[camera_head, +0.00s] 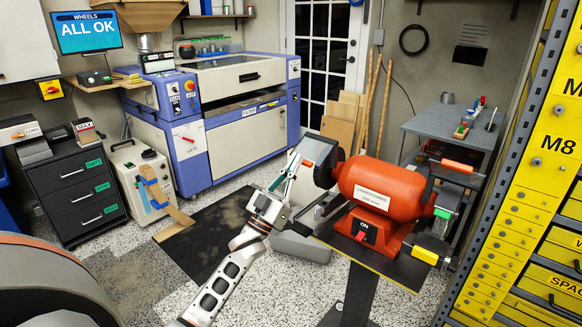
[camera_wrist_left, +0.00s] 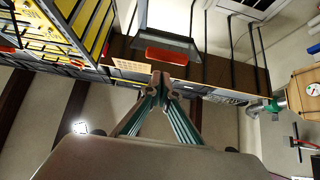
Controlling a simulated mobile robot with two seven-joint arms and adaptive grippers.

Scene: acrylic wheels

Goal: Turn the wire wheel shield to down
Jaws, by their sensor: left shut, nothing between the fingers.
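The orange bench grinder (camera_head: 375,188) stands on a pedestal. At its left end a flat, see-through shield panel (camera_head: 319,150) is tilted up over a dark wheel housing (camera_head: 326,174). At its right end another dark shield frame carries an orange bar (camera_head: 457,166). I cannot tell which end holds the wire wheel. My left gripper (camera_head: 296,159) is shut and empty, pointing up just left of the left shield. In the left wrist view its fingertips (camera_wrist_left: 161,80) meet just below a red handle (camera_wrist_left: 172,57) on a panel; contact is unclear. My right gripper is not in view.
The grinder's red switch box (camera_head: 363,231) reads ON. A yellow drawer cabinet (camera_head: 520,210) stands close at right. A grey workbench (camera_head: 455,122) is behind, and a blue-and-white laser machine (camera_head: 230,100) at the back left.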

